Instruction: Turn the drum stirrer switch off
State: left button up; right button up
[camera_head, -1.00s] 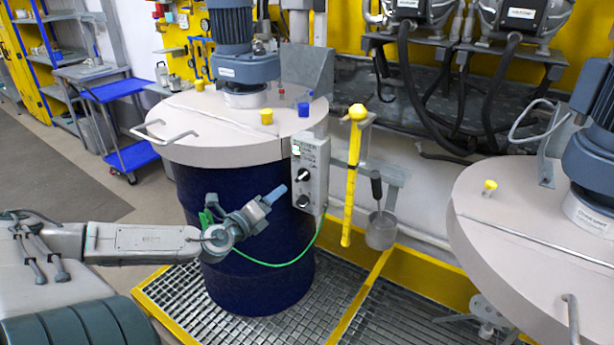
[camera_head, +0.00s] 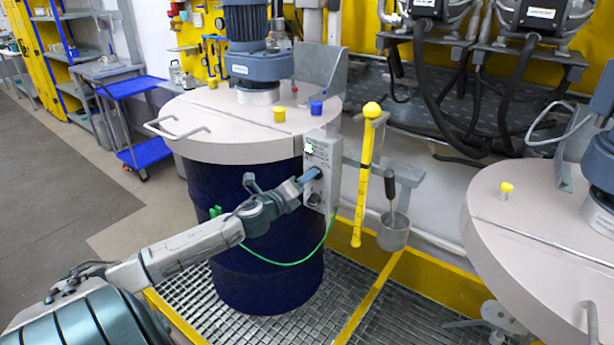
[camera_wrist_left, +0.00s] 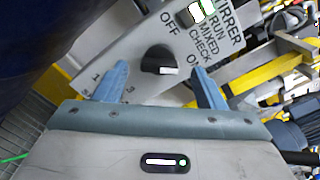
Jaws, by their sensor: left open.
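The grey stirrer control box (camera_head: 330,155) is mounted beside the blue drum, under its lid. In the left wrist view, its black switch knob (camera_wrist_left: 157,58) sits between the words OFF and ON. The knob's white mark is on its lower right side, nearer the ON label. My left gripper (camera_head: 313,174) is at the front of the box. In the left wrist view, its two blue fingers (camera_wrist_left: 159,70) are apart, one on each side of the knob; I cannot tell whether they touch it. A lower knob (camera_head: 314,200) shows in the head view. My right gripper is out of view.
The drum (camera_head: 240,215) with its pale lid (camera_head: 215,120) stands on a grating (camera_head: 345,285). A green cable (camera_head: 285,263) loops below the box. A yellow rod (camera_head: 362,195) and a metal cup (camera_head: 393,232) hang to the right. Another lidded drum (camera_head: 530,240) is farther right.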

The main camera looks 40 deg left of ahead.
pick_arm(q)
jog(key=shift+w+a+p, duration=0.15)
jog(key=shift+w+p, duration=0.45)
jog(key=shift+w, duration=0.6)
jog(key=c, duration=1)
